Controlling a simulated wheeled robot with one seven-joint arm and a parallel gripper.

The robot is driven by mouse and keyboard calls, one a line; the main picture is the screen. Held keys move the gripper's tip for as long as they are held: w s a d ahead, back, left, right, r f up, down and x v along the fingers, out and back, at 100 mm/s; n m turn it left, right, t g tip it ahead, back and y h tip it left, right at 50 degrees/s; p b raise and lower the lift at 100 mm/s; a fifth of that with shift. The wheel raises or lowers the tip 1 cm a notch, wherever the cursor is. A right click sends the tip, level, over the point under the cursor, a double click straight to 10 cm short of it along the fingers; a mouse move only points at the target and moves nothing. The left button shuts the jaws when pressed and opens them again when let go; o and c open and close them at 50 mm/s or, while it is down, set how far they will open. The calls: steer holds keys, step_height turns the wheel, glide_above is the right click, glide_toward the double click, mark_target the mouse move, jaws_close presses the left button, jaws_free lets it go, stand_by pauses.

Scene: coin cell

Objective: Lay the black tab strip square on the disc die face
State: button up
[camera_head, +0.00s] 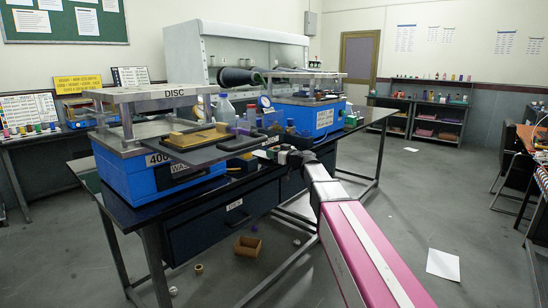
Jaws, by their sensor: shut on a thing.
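The press labelled DISC (175,94) stands at the left of the dark bench on a blue base. A dark plate (172,152) juts from its front, with a brass-yellow block (195,137) on it. I cannot make out the disc die face clearly. My gripper (264,153) is at the bench's front edge, right of this plate and apart from it. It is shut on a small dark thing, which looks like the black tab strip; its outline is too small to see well.
A second blue-based press (305,115) stands further back on the bench. A clear bottle (225,110) and several small items crowd the bench between the presses. A small brown box (248,246) lies on the floor below. Open floor lies to the right.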

steer(key=shift+f, duration=0.7)
steer(key=o, duration=0.9)
steer(key=shift+f, duration=0.1)
